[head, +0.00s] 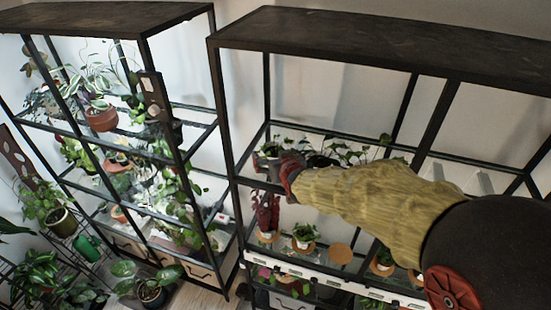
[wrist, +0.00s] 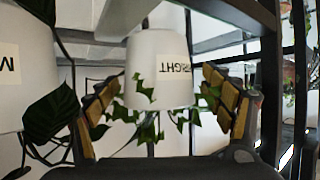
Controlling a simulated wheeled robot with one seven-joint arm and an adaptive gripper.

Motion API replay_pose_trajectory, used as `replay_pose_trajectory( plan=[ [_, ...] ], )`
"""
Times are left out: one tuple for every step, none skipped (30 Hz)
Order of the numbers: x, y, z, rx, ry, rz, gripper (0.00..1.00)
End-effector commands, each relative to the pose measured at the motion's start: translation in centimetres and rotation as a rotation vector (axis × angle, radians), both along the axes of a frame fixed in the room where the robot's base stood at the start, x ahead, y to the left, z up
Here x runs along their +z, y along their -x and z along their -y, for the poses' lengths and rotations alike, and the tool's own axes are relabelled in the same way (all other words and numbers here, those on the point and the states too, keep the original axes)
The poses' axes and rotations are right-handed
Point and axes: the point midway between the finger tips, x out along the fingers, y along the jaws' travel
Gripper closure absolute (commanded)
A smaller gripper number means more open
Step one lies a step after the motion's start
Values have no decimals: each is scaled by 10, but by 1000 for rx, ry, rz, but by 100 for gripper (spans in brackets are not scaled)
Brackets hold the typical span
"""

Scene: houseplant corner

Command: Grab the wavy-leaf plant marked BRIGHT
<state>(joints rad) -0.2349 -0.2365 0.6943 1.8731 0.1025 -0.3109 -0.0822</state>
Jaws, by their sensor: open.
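In the wrist view, which looks upside down, a white pot (wrist: 158,65) stands between the fingers of my open gripper (wrist: 162,85). Its label (wrist: 177,67) shows inverted letters reading "RIGHT", the first part turned out of sight. Green lobed, ivy-like leaves (wrist: 148,128) show around and below the pot in the picture. A gap seems to remain on the right side; contact on the left I cannot tell. In the head view my gripper (head: 289,172) reaches to the upper shelf of the right rack, and my arm hides much of that area.
Another white pot (wrist: 22,75), labelled with an "M", and dark broad leaves (wrist: 50,118) are close on the left in the wrist view. A small potted plant (head: 270,150) is near my gripper. Below are a red-leaved plant (head: 266,212) and a bare cork mat (head: 340,253).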

Motion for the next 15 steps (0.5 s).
replay_pose_trajectory(
  plan=[
    [-1,-4,0,0,1,-1,18],
    [-1,-7,-1,0,1,-1,18],
    [-3,-11,-1,0,1,-1,18],
    [-4,-14,-2,0,1,-2,18],
    [-6,-18,-2,0,1,-2,18],
    [-7,-23,-3,-1,1,-2,18],
    [-9,-27,-3,-1,1,-3,18],
    [-11,-30,-4,0,0,-2,18],
    [-12,-34,-5,0,0,-1,18],
    [-14,-36,-5,0,0,-1,18],
    [-16,-39,-6,0,0,-2,18],
    [-17,-41,-7,0,0,-1,18],
    [-17,-43,-7,0,0,0,18],
    [-18,-44,-7,0,0,0,18],
    [-18,-45,-7,0,0,0,18]
  ],
)
